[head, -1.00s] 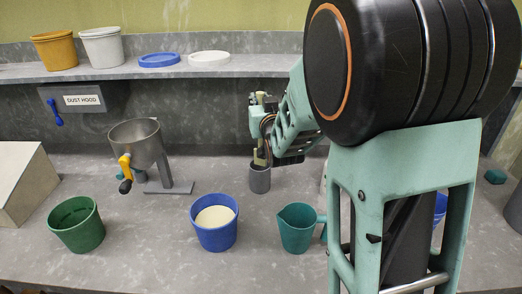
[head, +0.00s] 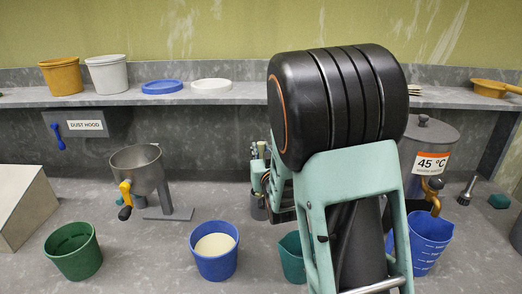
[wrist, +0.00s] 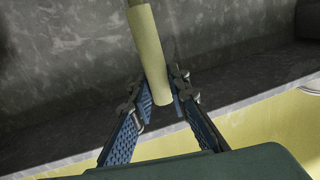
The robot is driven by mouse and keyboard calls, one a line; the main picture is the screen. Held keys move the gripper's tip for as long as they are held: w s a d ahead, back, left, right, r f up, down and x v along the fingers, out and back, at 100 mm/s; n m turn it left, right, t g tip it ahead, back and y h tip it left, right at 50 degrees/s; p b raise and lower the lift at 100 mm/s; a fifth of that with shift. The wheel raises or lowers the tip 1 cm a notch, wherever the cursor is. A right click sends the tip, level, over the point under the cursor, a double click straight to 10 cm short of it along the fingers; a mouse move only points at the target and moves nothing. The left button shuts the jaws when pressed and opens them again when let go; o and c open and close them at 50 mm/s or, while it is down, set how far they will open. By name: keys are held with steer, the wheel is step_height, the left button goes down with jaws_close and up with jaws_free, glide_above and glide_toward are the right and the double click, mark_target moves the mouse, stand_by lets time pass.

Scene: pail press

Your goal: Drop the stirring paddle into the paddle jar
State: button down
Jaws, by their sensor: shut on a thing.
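The stirring paddle shows in the wrist view as a pale yellow, round handle (wrist: 152,50) between my finger pads. My gripper (wrist: 162,98) is shut on it. In the head view my gripper (head: 262,172) is at the back middle of the bench, just above the grey paddle jar (head: 257,208). My arm covers part of the jar. The paddle's lower end is hidden, so I cannot tell whether it is inside the jar.
A blue pail (head: 215,262) with pale contents and a green pail (head: 73,255) stand in front. A teal jug (head: 290,258) is partly behind my arm. A metal hopper (head: 138,170) stands left of the jar. A heated urn (head: 432,145) and blue jug (head: 430,240) are right.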

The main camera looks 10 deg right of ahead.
steer(key=shift+f+b, duration=0.5)
steer(key=shift+b, duration=0.25)
steer(key=c, duration=1.8)
jaws_free()
steer(key=shift+c, duration=0.2)
steer(key=shift+r, duration=0.1)
